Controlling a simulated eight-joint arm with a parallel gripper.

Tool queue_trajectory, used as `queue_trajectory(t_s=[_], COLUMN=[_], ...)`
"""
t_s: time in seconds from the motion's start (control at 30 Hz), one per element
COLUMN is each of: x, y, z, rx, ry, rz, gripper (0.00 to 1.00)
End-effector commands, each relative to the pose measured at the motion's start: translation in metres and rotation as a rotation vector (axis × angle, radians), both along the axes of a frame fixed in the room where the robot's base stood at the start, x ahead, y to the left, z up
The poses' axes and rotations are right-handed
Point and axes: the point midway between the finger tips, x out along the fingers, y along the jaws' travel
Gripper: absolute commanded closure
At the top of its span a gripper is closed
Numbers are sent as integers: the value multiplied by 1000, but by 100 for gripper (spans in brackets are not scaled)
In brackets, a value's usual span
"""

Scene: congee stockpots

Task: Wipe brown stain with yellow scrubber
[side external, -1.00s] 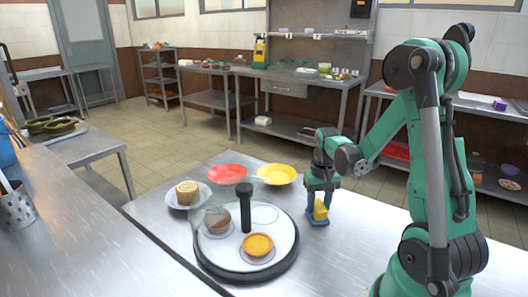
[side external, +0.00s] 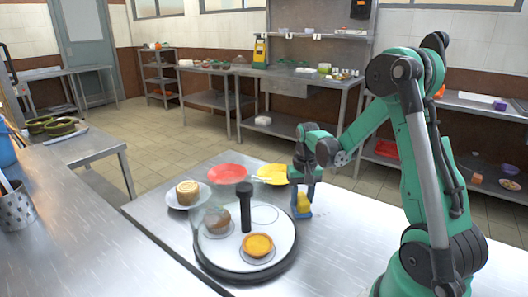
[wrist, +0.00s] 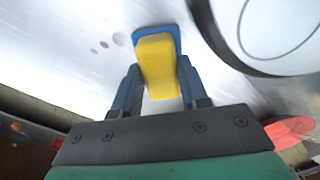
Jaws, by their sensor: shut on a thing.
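The yellow scrubber (side external: 304,202), with a blue pad, is between the fingers of my gripper (side external: 303,193), which is shut on it. It is low at the steel table, close to the right of the round tray. In the wrist view the scrubber (wrist: 158,62) sits between the blue fingers of my gripper (wrist: 157,84), its blue pad at the far end. A few dull brownish spots, the stain (wrist: 104,44), lie on the steel to the left of the scrubber. I cannot tell whether the pad touches the table.
The round tray (side external: 206,262) has a black post, a tart and a brown roundish food on it. A red plate (side external: 228,173), a yellow plate (side external: 272,171) and a white plate (side external: 174,198) with a cake stand behind it. The table's front right is clear.

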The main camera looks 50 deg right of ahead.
Motion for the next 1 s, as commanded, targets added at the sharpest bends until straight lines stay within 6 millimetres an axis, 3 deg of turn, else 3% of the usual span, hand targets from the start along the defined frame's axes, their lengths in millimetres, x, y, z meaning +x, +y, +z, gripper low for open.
queue_trajectory(t_s=[0.77,1.0], x=[-71,-78], y=[-1,0], z=[-2,20], rx=[0,0], ry=[0,0], rz=[-2,1], gripper=[100,100])
